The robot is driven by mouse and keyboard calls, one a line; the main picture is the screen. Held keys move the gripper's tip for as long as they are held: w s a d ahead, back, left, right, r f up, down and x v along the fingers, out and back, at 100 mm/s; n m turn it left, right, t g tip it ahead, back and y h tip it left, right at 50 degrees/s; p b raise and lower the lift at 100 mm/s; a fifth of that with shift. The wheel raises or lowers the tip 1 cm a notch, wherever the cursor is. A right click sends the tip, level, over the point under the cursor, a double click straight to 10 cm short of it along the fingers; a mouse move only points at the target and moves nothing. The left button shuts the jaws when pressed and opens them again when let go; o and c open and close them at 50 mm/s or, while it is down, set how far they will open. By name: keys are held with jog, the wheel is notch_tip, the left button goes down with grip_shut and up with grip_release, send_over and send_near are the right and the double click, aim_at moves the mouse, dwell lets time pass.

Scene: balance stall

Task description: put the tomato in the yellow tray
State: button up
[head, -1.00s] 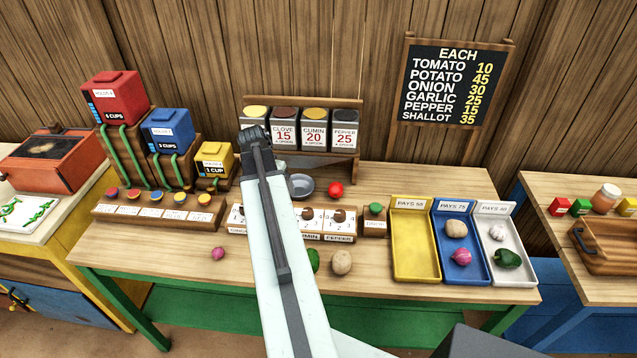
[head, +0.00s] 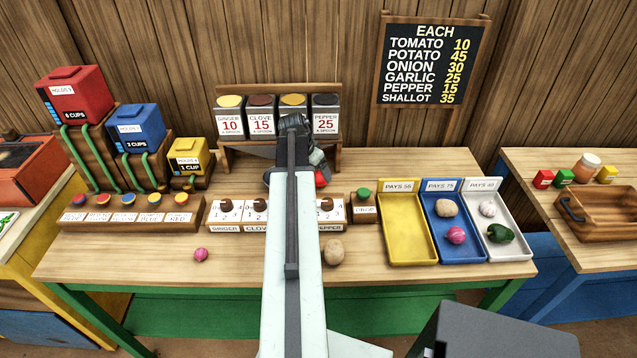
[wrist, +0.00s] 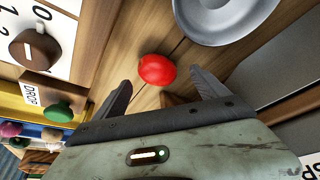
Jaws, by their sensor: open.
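The red tomato (wrist: 157,70) lies on the wooden counter, in front of and between the two spread fingers of my gripper (wrist: 160,84) in the wrist view. The fingers are open, and I cannot tell whether they touch it. In the head view the tomato (head: 322,178) shows only in part, beside my gripper (head: 317,160). The yellow tray (head: 408,225) is empty, labelled PAYS 55, and stands right of my arm on the counter. A yellow strip of it shows at the left of the wrist view.
A grey dish (wrist: 225,18) is close to the tomato. A green DROP knob (head: 363,193) and the dial panel (head: 222,213) stand in front. The spice rack (head: 335,90) is behind. The blue tray (head: 440,245) and white tray (head: 522,240) hold vegetables.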

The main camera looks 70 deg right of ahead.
aim_at(318, 175)
jog(key=b+x, duration=0.1)
jog(key=x, duration=0.1)
jog(key=b+x, duration=0.2)
jog(key=shift+a+f, duration=0.15)
jog(key=shift+f, duration=0.15)
jog(key=shift+s+r, duration=0.1)
jog(key=shift+r, duration=0.1)
jog(key=c, duration=1.7)
jog(key=shift+o, duration=0.2)
jog(key=shift+r, duration=0.1)
